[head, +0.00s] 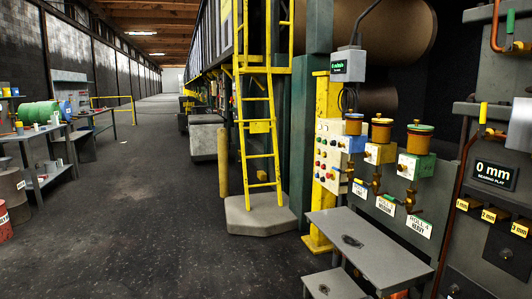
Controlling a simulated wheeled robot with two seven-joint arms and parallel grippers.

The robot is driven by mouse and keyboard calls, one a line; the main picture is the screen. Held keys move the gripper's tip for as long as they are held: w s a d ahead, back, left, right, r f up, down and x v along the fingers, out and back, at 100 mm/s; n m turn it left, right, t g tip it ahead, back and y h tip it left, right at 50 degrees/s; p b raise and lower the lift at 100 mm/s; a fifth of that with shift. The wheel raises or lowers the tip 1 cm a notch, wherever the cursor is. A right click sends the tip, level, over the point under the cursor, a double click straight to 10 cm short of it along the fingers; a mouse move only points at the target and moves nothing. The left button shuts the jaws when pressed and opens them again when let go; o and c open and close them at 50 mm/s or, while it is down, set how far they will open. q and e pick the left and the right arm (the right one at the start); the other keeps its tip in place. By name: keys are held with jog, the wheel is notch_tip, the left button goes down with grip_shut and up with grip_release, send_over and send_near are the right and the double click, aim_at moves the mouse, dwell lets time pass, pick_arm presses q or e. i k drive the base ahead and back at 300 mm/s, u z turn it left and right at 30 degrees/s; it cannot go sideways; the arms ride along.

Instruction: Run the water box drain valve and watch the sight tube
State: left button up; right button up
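No water box, drain valve or sight tube can be made out for certain. A yellow-handled fitting (483,113) stands at the right on the grey machine frame, near an orange-brown pipe (463,165); I cannot tell what it works. Three brass-topped cups sit on coloured boxes: blue (353,143), yellow (379,152) and green (411,167). Brass fittings hang under them, above labels, one reading "ROLL 4 HEAVY" (418,226). Neither of my grippers is in view.
A grey step stand (370,245) is in front of the cups. A display (495,174) reads "0 mm" above yellow tags. A yellow ladder (259,130) stands on a concrete block. Benches (45,135) line the left. The aisle floor (150,200) is clear.

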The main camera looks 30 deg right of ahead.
aim_at(481, 135)
jog(key=z, duration=0.2)
jog(key=i, duration=2)
jog(key=z, duration=0.8)
